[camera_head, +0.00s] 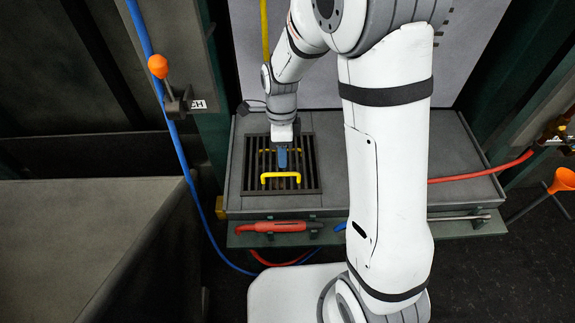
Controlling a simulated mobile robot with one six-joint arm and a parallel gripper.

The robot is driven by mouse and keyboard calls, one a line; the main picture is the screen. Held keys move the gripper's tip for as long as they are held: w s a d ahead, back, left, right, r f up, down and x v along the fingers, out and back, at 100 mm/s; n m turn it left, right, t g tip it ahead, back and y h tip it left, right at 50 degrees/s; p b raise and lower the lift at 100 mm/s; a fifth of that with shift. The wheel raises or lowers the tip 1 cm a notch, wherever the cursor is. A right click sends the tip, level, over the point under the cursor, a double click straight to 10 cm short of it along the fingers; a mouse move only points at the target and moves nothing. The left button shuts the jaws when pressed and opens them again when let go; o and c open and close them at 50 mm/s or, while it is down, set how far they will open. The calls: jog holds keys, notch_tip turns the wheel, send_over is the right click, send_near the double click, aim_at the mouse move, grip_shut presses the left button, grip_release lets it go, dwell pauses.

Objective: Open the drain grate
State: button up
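The drain grate (309,180) is a dark square of parallel bars set in the grey top of a low platform, and it lies flat. A yellow handle (281,175) stands on its near part, and another yellow piece shows behind my gripper. My gripper (283,164) points down over the middle of the grate, just behind the near yellow handle. Its fingertips are small and dark here, and I cannot tell whether they are open, shut, or touching anything. My white arm hides part of the platform to the right.
A red-handled tool (284,227) lies on the ledge in front of the platform. A blue hose (186,150) runs down on the left, near an orange-knobbed lever (158,67).

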jog(key=f, duration=0.2)
jog(key=s+f, duration=0.1)
jog(key=f, duration=0.2)
jog(key=shift+f, duration=0.15)
grip_shut()
dwell(0.4)
